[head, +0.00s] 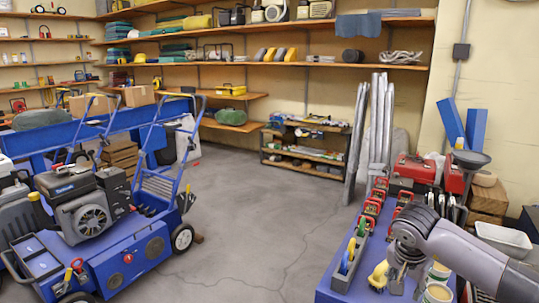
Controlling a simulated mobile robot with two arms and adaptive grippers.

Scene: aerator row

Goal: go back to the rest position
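My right arm comes in from the right edge, and its gripper (395,283) points down over the blue bench top at the lower right. A yellow object (379,275) is just left of the gripper; I cannot tell if they touch. The fingers are small and partly hidden by the wrist, so their opening is unclear. My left gripper is not in view. A blue aerator machine (115,262) with a black engine stands on the floor at the left.
The blue bench (327,283) carries several red-topped items in a row, open cans (438,293) and a dark funnel (471,158). A white tray (503,238) is behind my arm. Loaded wooden shelves line the walls. The grey concrete floor (255,215) in the middle is clear.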

